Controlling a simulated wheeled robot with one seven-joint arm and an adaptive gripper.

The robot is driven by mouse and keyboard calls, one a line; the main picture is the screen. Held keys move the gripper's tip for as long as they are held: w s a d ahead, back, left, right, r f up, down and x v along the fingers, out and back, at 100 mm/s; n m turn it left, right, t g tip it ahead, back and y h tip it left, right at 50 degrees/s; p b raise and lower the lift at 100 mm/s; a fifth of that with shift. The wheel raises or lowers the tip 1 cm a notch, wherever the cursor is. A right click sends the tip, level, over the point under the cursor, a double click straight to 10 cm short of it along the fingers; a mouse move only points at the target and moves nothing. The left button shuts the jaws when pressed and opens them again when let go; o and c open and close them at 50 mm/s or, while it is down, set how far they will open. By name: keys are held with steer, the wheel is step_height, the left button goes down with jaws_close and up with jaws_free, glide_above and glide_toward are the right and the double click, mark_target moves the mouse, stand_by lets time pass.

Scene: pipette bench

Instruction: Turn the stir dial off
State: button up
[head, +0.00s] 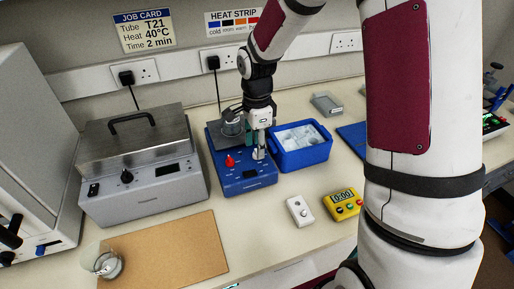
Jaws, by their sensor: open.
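The blue hotplate stirrer (216,148) stands mid-bench with a metal vessel (231,124) on its top plate. A red dial (230,161) is on the left of its front panel, and a pale dial (259,153) is on the right. The labels are too small to read which one is the stir dial. My gripper (258,148) points down over the right side of the panel, with its open fingers at the pale dial. I cannot tell whether the fingers touch it, and they partly hide it.
A grey lidded bath (150,185) stands close on the left and a blue ice tub (326,151) close on the right. A white device (299,211) and a yellow timer (343,204) lie in front.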

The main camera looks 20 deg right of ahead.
steer(key=shift+f, duration=1)
jaws_close()
